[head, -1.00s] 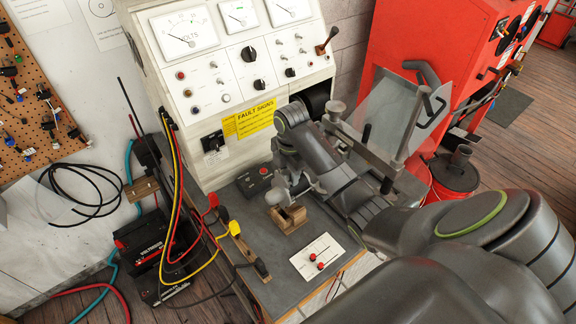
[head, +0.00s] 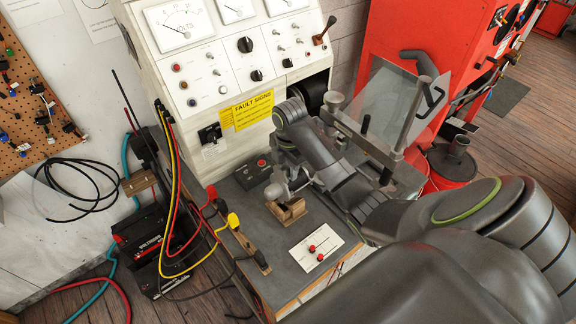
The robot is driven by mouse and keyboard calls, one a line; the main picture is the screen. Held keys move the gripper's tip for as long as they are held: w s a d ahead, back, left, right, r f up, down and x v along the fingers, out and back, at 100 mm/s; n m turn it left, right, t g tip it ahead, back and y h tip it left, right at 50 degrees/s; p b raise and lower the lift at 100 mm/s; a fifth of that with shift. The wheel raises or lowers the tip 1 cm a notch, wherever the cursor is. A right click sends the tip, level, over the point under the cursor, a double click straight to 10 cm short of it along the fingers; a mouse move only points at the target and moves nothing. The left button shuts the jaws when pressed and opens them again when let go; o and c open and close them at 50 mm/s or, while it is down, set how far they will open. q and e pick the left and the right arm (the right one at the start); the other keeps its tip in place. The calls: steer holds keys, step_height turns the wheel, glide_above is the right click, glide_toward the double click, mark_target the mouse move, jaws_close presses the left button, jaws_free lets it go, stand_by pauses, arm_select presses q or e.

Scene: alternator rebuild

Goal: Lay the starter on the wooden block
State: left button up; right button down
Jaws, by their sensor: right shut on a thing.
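The wooden block (head: 291,214) stands on the dark bench top, with a cradle-like hollow in its top. My right gripper (head: 289,180) is just behind and above the block, at the end of my arm coming from the right. It is shut on the starter (head: 276,190), a grey metal piece that shows at the left of the gripper, near the block's back left edge. The arm and gripper hide part of the starter. I cannot tell whether the starter touches the block. My left gripper is not in view.
A black box with a red button (head: 252,172) sits left of the gripper. A white plate with two red knobs (head: 316,247) lies in front. Cables with red and yellow clamps (head: 233,220) are at the left bench edge. The test panel (head: 228,70) stands behind.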

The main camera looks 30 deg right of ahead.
mark_target(288, 177)
steer(key=shift+f+b, duration=0.95)
steer(key=shift+f, duration=0.85)
stand_by(1.5)
steer(key=shift+s+f, duration=0.1)
steer(key=shift+f, duration=0.15)
